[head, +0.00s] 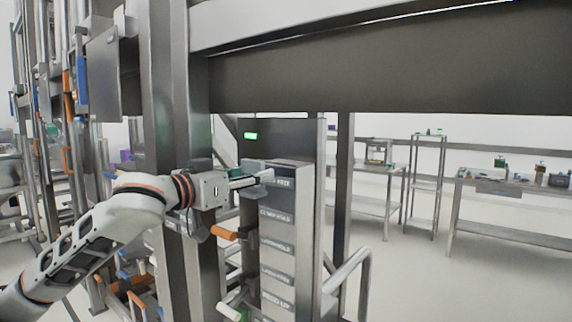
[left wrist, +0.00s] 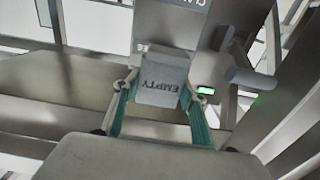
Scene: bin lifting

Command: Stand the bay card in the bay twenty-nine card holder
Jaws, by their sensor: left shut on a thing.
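My left gripper (head: 262,179) reaches in from the left to the top of a grey upright panel (head: 290,235). In the left wrist view its two teal-padded fingers (left wrist: 167,82) are closed on the sides of a grey card (left wrist: 162,70) lettered EMPTY, which I take to be the bay card. The card is close in front of a grey surface; whether it touches or sits in a holder, I cannot tell. The panel carries several labelled plates (head: 277,247) one above another. Their small lettering is unclear, so I cannot pick out the bay twenty-nine holder. My right gripper is out of view.
A thick steel post (head: 172,130) stands beside my left forearm, and a wide dark beam (head: 390,75) crosses above. A green light (head: 250,135) glows above the panel. An orange handle (head: 222,233) sticks out below the gripper. Workbenches (head: 510,187) stand at the far right beyond open floor.

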